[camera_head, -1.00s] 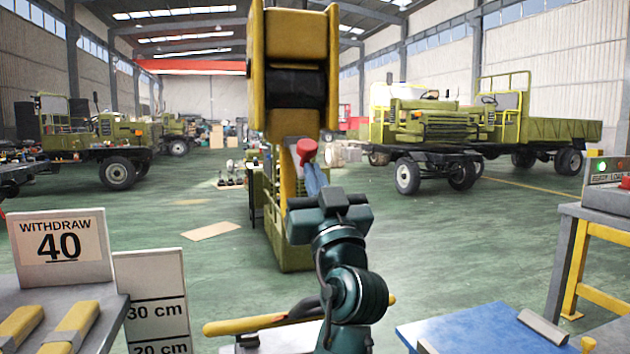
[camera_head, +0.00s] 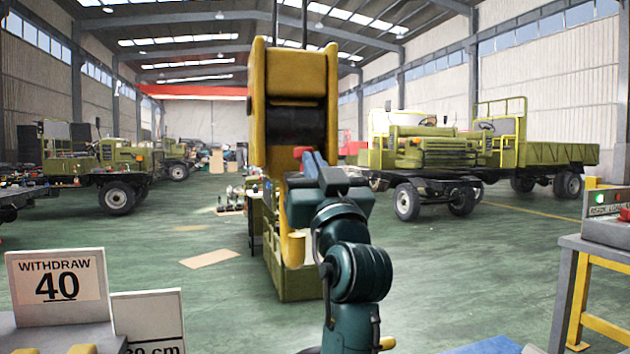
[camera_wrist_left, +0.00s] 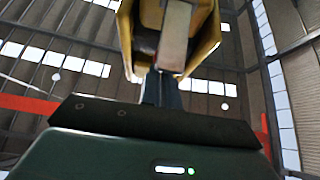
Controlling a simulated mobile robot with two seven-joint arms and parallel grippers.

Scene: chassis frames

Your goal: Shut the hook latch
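A yellow hook block (camera_head: 290,75) hangs from cables in the middle of the head view. Its yellow hook (camera_head: 292,250) shows below, partly behind my left arm. A red knob (camera_head: 302,151), apparently on the latch, sits just under the block's dark middle. The rest of the latch is mostly hidden. My left gripper (camera_head: 315,165) is right at the knob from the near side; whether it touches cannot be told. In the left wrist view its fingers (camera_wrist_left: 160,90) look together, pointing at the block's underside (camera_wrist_left: 200,45). My right gripper is not in view.
A "WITHDRAW 40" sign (camera_head: 60,287) and a height card (camera_head: 148,318) stand at the lower left. A grey bench (camera_head: 600,245) with a control box stands at the right. Green trucks (camera_head: 430,150) are parked far behind. The floor (camera_head: 160,285) around the hook is largely clear.

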